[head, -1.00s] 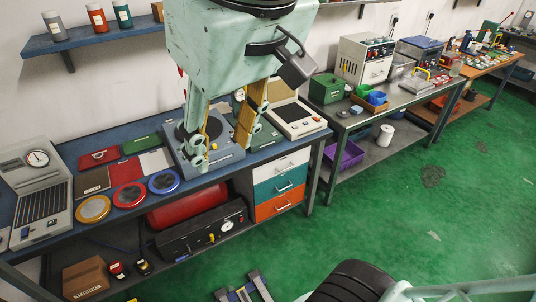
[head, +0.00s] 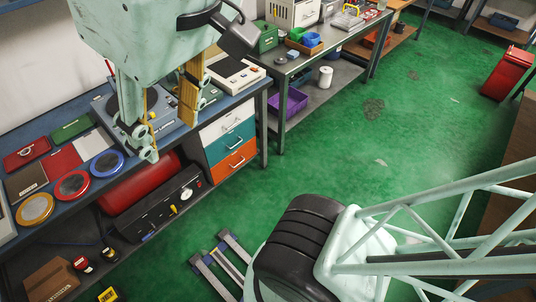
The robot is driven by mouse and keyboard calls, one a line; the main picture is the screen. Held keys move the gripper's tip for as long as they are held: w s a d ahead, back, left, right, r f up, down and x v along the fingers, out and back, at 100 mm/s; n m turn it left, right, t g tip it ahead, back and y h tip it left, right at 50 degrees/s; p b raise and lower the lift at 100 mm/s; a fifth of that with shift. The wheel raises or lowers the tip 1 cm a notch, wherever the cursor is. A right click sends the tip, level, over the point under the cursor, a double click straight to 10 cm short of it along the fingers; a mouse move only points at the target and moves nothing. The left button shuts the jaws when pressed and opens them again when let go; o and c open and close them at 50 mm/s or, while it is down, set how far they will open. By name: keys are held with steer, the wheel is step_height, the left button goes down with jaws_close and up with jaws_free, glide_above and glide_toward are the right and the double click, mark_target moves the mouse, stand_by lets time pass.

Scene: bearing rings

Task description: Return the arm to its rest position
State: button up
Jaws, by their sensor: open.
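My gripper (head: 168,138) hangs at the upper left of the head view, in front of the blue bench (head: 258,88). Its pale green and yellow fingers are apart, and nothing shows between them. It partly hides a grey-blue device with a dark round top (head: 112,108) on the bench. A yellow ring (head: 34,210), a red ring (head: 72,186) and a blue ring (head: 107,163) lie in a row along the bench's front edge, left of the fingers and apart from them.
A drawer unit (head: 230,142) stands under the bench's right end. A second bench (head: 310,62) with bins continues beyond it. A cardboard box (head: 52,278) sits low at left.

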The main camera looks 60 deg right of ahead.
steer(key=f+b, duration=0.2)
steer(key=f, duration=0.1)
steer(key=f+b, duration=0.2)
steer(key=shift+s+f, duration=0.1)
steer(key=shift+s, duration=0.15)
stand_by(0.4)
